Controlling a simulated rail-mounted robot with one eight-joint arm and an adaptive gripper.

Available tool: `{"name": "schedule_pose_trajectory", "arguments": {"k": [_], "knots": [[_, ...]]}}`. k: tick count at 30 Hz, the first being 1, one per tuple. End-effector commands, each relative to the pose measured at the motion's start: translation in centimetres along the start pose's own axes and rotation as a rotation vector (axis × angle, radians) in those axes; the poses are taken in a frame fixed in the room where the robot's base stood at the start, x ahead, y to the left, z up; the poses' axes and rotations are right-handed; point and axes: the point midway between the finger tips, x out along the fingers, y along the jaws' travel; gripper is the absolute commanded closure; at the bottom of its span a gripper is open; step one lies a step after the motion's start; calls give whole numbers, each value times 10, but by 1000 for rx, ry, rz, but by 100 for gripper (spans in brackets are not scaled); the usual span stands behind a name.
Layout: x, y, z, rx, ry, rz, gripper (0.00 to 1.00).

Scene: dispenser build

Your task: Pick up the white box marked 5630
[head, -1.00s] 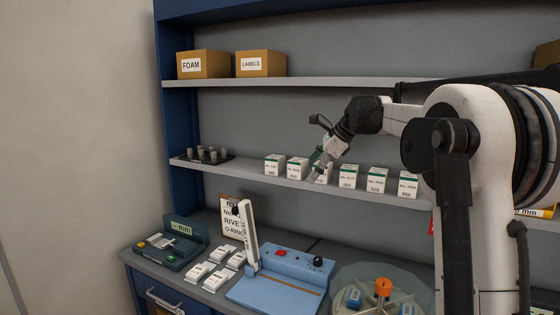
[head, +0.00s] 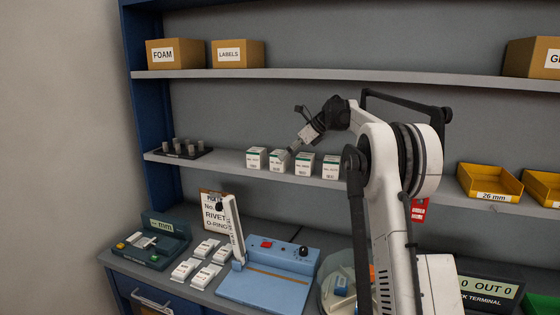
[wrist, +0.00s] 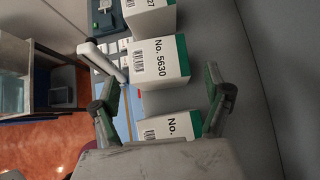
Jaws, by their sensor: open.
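The white box marked 5630 (wrist: 157,62) has a green band and stands in a row of similar boxes on the shelf. It is in the middle of the wrist view, just ahead of my fingertips. My gripper (wrist: 163,90) is open and empty, with one finger towards each side of the row. In the head view my gripper (head: 290,152) is by the tops of the second and third visible boxes from the left. The labels are too small to read there, so I cannot tell which box is 5630.
A neighbouring white box (wrist: 172,126) is partly hidden by my gripper, and another (wrist: 150,17) stands beyond 5630. A dark rack with grey pegs (head: 178,151) is at the shelf's left end. The upper shelf (head: 330,83) runs overhead. Below are a blue device (head: 268,272) and white cards.

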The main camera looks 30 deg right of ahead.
Motion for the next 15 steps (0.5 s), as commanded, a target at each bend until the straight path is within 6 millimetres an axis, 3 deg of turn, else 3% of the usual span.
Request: {"name": "schedule_pose_trajectory", "arguments": {"k": [9, 15], "knots": [[45, 0, 1, -1, 0, 1, 18], [47, 0, 0, -1, 0, 0, 18]]}}
